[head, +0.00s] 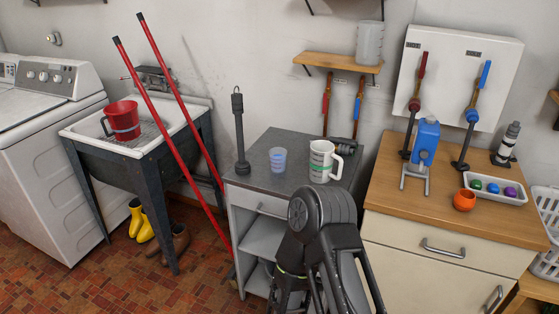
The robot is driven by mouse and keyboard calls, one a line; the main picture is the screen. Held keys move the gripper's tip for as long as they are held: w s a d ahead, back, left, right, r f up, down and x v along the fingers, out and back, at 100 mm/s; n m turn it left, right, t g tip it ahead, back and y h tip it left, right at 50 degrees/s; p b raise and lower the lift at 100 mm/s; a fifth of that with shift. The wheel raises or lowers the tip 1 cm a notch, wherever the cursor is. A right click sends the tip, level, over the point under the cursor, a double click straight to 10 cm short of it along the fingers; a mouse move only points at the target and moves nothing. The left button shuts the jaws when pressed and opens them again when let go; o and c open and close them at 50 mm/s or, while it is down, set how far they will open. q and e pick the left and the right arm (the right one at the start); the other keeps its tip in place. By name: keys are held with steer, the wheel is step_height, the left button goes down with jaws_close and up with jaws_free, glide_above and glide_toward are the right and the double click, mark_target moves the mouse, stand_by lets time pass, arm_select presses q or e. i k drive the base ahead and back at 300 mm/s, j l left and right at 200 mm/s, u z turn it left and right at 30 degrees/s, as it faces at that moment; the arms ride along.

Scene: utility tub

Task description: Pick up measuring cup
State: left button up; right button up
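A white handled cup (319,162) with a green band and dark markings stands upright on the grey top of a small cabinet (258,185), its handle to the right. A small translucent blue cup (278,159) with faint markings stands to its left, apart from it. A tall translucent container (369,43) with markings stands on the wall shelf. I cannot tell for sure which is the measuring cup; the white one looks most like it. One dark arm of mine rises at bottom centre, in front of the cabinet and below the white cup. No gripper fingers are clearly visible.
A dark upright tool (240,130) stands at the grey top's left.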

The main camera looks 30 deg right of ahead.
mark_target(278, 155)
steer(key=i+j+z, duration=0.25)
steer(key=i+j, duration=0.15)
steer(key=i+j+z, duration=0.3)
steer(key=i+j, duration=0.2)
steer(key=i, duration=0.05)
